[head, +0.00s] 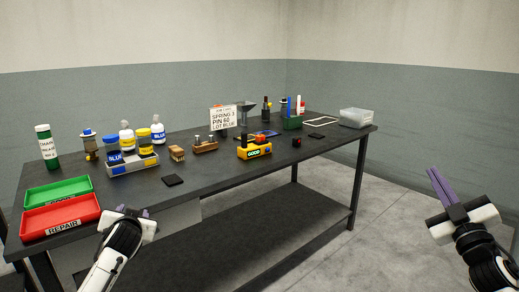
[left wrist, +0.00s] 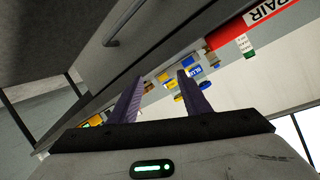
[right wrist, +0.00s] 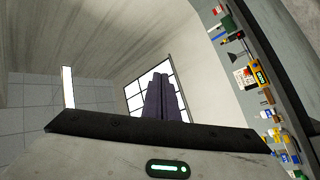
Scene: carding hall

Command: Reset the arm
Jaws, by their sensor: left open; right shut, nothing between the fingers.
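My right gripper (head: 440,186) is raised at the right of the head view, off the table's right end, with its purple fingers together and nothing between them. The fingers also show closed in the right wrist view (right wrist: 160,97). My left arm comes in at the lower left of the head view, and its gripper (head: 128,211) is at the table's front edge beside the red tray. In the left wrist view its two purple fingers (left wrist: 157,95) stand apart with nothing held between them. In the head view its fingers are mostly hidden.
The dark table (head: 225,180) carries a red REPAIR tray (head: 62,214), a green tray (head: 57,191), several bottles, a yellow GOOD block (head: 254,149), a sign (head: 223,118) and a clear bin (head: 355,118). The floor (head: 390,215) right of the table is clear.

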